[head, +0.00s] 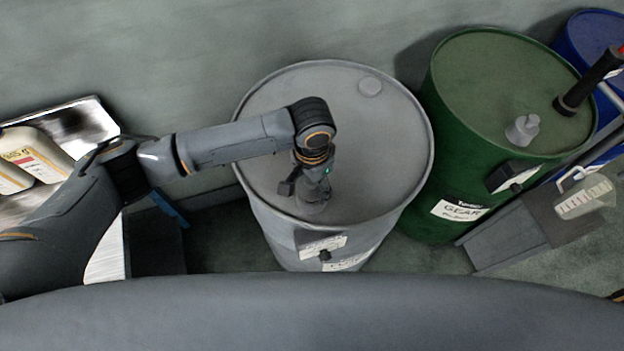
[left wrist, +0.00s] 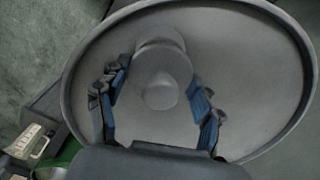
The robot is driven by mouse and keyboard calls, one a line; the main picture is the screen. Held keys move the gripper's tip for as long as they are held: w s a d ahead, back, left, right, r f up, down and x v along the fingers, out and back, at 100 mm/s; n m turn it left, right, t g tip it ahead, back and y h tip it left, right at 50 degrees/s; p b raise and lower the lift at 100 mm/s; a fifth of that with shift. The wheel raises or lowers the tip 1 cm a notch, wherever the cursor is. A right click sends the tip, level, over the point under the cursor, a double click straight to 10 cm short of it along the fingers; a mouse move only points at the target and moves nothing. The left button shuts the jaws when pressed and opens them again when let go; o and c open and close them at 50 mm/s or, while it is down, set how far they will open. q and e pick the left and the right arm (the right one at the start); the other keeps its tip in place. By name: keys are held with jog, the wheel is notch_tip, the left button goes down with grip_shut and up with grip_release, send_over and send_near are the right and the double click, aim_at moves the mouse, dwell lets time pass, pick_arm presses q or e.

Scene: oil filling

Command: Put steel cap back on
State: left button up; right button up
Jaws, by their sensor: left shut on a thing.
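The grey drum (head: 390,135) stands upright in the middle of the head view. My left gripper (head: 313,188) points down over the near part of its lid. The steel cap (left wrist: 160,88), round with a raised knob, is between the blue-padded fingers of my left gripper (left wrist: 160,82) in the left wrist view. The gripper is shut on it. In the head view the cap's lower part (head: 312,207) shows just under the fingers, at the lid. I cannot tell whether it is seated or slightly above. My right gripper is not in view.
A translucent jug (head: 585,200) is at right.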

pick_arm(q)
jog(key=shift+f, duration=0.2)
dwell(0.3)
jog(key=shift+f+b, duration=0.45)
jog(key=shift+f, duration=0.55)
jog(key=o, duration=1.5)
jog(key=shift+c, duration=0.2)
